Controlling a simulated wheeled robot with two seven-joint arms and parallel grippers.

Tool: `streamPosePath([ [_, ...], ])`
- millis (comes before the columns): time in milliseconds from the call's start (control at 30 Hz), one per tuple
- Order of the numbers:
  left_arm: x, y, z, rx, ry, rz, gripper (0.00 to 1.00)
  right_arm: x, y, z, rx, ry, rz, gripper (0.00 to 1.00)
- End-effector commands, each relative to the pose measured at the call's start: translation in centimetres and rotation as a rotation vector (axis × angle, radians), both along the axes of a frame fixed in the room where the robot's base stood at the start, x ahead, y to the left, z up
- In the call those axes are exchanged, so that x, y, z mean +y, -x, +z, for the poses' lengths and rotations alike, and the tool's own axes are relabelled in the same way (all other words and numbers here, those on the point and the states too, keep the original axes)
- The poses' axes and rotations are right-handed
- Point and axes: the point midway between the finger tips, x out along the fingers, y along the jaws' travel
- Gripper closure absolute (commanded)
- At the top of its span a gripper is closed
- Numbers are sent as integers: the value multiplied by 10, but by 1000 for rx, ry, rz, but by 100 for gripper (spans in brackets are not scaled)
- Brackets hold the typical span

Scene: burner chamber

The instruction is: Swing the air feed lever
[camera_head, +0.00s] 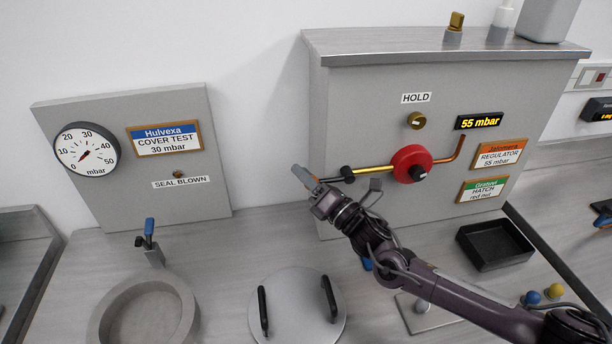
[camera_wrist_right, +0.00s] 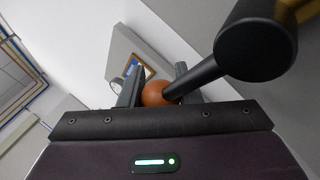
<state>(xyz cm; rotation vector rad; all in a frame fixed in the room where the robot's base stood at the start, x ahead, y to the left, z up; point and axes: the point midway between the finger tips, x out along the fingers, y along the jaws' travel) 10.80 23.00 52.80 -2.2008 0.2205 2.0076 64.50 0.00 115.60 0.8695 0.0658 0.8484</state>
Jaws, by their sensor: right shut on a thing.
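The air feed lever (camera_head: 334,179) is a short black rod. It runs left from a black hub (camera_head: 348,173) on the brass pipe of the grey cabinet. In the right wrist view the lever's black arm (camera_wrist_right: 197,76) ends in an orange ball knob (camera_wrist_right: 155,94). My right gripper (camera_head: 304,179) is shut on this knob, with its fingers (camera_wrist_right: 157,86) on either side of it. The gripper mostly hides the knob in the head view. A red round regulator (camera_head: 405,158) sits right of the hub. My left gripper is not in view.
A gauge panel (camera_head: 205,120) stands at the left. A ring-shaped chamber (camera_head: 107,312) and a round lid (camera_head: 296,320) with two black handles are on the bench below. A black tray (camera_head: 493,246) lies at the right. The cabinet display (camera_head: 481,121) reads 55 mbar.

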Motion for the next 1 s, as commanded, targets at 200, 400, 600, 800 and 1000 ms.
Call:
streamPosePath([
  [200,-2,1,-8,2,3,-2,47,-2,-1,-12,-24,115,-1,100],
  [400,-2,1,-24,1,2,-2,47,-6,-1,-39,-80,387,0,100],
  [600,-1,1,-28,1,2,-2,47,-8,-1,-46,-99,491,0,100],
  [800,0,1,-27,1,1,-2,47,-8,-2,-46,-97,489,0,100],
  [1000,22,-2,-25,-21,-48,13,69,-8,-2,-45,-97,488,0,100],
])
